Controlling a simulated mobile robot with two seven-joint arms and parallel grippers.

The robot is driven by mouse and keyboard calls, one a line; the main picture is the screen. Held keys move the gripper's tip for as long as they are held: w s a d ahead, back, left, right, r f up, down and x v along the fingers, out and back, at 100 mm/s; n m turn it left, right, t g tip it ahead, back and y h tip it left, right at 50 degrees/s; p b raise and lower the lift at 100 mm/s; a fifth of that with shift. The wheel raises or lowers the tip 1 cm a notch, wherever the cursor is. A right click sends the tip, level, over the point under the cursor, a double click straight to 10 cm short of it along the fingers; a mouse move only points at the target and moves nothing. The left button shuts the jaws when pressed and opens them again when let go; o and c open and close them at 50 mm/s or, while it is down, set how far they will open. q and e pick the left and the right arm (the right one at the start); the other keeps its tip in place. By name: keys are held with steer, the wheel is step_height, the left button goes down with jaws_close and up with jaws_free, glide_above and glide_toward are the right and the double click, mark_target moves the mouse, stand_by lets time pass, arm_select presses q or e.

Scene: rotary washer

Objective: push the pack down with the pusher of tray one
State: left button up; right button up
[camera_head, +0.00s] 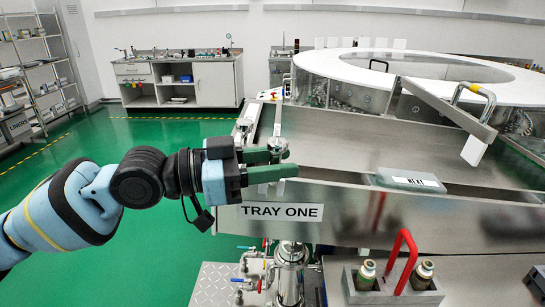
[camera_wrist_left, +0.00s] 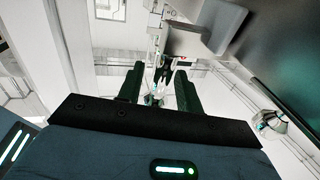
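A grey pack (camera_head: 410,180) with a white label lies flat in the steel channel of tray one, right of the middle in the head view. The tray's front wall (camera_head: 400,218) bears a "TRAY ONE" sign (camera_head: 282,212). A shiny metal knob (camera_head: 278,144) stands at the channel's left end; I cannot tell if it belongs to the pusher. My left gripper (camera_head: 284,163) is at this end, close to the knob, its green fingers pointing right. In the left wrist view the fingers (camera_wrist_left: 158,88) are apart, with metal parts visible between or beyond them. My right gripper is not in view.
A round washer with a white rim (camera_head: 330,66) stands behind the tray. A long-handled metal flap (camera_head: 450,105) leans over its near side. A rack with two bottles (camera_head: 423,273) and a red handle (camera_head: 402,250) stands in front. The channel between gripper and pack looks clear.

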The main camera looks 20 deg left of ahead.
arm_select(q)
steer(key=shift+f, duration=0.1)
jaws_close()
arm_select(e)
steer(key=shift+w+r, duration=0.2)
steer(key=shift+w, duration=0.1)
